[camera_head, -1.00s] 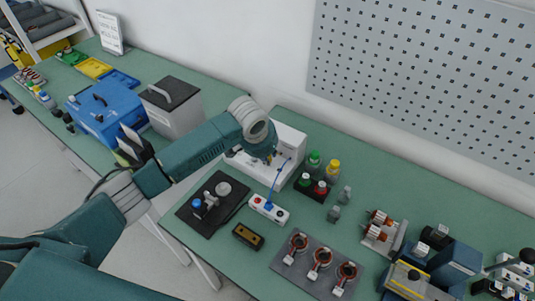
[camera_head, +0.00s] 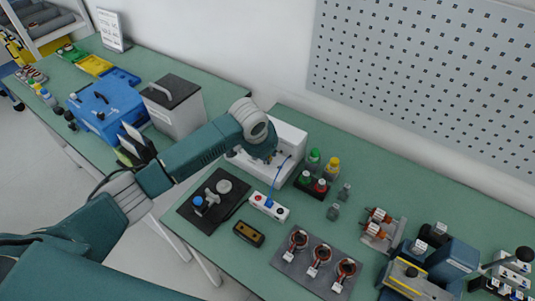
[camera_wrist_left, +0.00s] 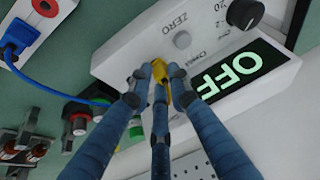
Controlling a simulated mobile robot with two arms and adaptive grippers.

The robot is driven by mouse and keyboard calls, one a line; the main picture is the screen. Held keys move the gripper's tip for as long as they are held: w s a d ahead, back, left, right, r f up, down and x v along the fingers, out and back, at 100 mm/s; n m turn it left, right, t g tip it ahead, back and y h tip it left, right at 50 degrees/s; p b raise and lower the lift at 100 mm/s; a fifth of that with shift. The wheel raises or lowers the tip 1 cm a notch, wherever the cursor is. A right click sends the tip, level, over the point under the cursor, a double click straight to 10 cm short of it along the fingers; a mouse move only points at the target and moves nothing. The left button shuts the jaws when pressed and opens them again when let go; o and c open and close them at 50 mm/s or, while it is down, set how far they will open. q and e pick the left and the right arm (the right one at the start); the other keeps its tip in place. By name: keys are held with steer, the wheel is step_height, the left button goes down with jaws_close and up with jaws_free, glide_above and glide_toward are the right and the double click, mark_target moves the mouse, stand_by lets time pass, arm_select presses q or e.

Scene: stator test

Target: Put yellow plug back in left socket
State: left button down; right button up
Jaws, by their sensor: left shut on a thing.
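My left gripper (camera_head: 271,157) is at the front of the white tester (camera_head: 290,140). In the left wrist view its three blue fingers (camera_wrist_left: 160,80) are shut on the yellow plug (camera_wrist_left: 160,91), whose tip points toward the tester (camera_wrist_left: 130,50). The left socket cannot be made out. My right gripper is not in view.
A black plate (camera_head: 217,219) with a fixture lies in front.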

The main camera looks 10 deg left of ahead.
arm_select(q)
steer(key=shift+f, duration=0.3)
steer(key=c, duration=1.5)
jaws_free()
steer(key=shift+c, duration=0.2)
steer(key=shift+s+r, duration=0.1)
steer(key=shift+r, duration=0.05)
steer(key=v, duration=1.1)
steer(key=shift+r, duration=0.35)
steer(key=shift+s+f, duration=0.1)
steer(key=shift+s, duration=0.05)
